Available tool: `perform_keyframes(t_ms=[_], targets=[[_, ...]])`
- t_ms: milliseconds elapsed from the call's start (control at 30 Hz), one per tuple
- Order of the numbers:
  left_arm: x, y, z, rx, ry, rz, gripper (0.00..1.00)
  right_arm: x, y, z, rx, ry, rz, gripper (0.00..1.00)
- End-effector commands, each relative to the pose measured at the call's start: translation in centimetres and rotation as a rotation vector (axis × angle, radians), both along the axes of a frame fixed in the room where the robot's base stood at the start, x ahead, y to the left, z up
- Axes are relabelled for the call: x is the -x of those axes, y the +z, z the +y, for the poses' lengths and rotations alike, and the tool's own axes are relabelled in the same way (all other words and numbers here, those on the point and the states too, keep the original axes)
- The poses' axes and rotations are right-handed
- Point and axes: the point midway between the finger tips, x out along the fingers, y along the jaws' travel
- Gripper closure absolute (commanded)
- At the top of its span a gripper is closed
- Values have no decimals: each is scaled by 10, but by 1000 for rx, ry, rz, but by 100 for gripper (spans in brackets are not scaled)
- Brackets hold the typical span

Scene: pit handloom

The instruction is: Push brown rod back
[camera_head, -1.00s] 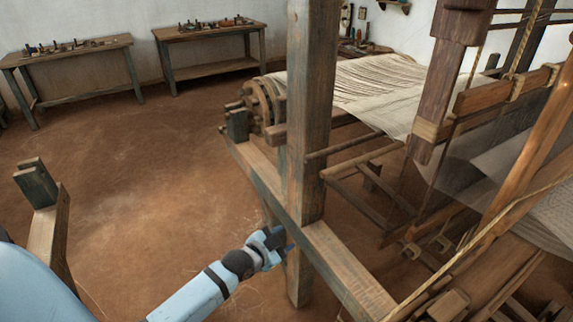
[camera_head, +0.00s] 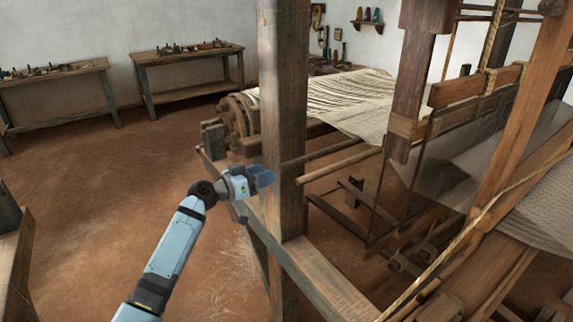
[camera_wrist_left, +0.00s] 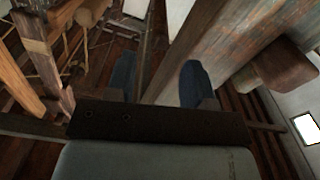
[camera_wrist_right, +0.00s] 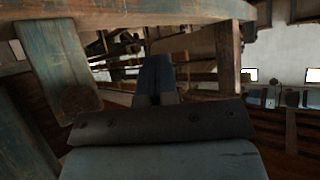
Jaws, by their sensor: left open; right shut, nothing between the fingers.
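Two thin brown rods run rightward from behind the upright post (camera_head: 284,120) in the head view: an upper rod (camera_head: 330,150) and a lower rod (camera_head: 340,165). I cannot tell which one the task means. My left gripper (camera_head: 265,179) is just left of the post, and its tips look close to it. Whether they touch it is unclear. In the left wrist view the two blue fingers (camera_wrist_left: 158,84) are apart, with the wooden post (camera_wrist_left: 200,50) rising between and beyond them. My right gripper (camera_wrist_right: 155,78) shows only in the right wrist view, fingers together and empty.
The loom's side beam (camera_head: 315,275) runs below the post. A toothed wooden wheel (camera_head: 235,118) and stretched cream warp (camera_head: 335,98) lie behind. Two workbenches (camera_head: 190,58) (camera_head: 60,75) stand by the wall. The earth floor on the left is mostly clear.

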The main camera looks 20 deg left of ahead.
Motion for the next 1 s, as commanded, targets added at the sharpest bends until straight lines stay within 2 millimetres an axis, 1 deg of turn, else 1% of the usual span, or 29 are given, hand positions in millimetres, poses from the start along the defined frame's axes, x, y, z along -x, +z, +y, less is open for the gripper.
perform_keyframes(t_ms=[33, 200, 400, 567, 833, 867, 900, 967, 1000], targets=[[-10, 3, -8, 3, -1, 0, 52, 1, 2, 0, 2, 1, 0, 100], [-38, 2, -30, 4, -1, 0, 52, 2, 2, -1, 9, 4, 5, 100], [-60, 1, -47, 1, 1, 1, 52, 1, 5, -2, 13, 6, -2, 100], [-68, 0, -53, 1, 2, 1, 52, 0, 7, -3, 15, 7, -6, 100], [-69, -1, -54, 0, 2, 0, 52, 0, 7, -3, 15, 7, -10, 100], [-69, -1, -54, 0, 2, 0, 54, 0, 7, -3, 15, 7, -10, 100], [-69, -1, -54, 0, 2, 0, 63, 0, 7, -3, 15, 7, -10, 100], [-69, -1, -54, 0, 2, 0, 77, 0, 7, -3, 15, 7, -10, 100], [-69, -1, -54, 0, 2, 0, 86, 0, 8, -3, 15, 7, -10, 100]])
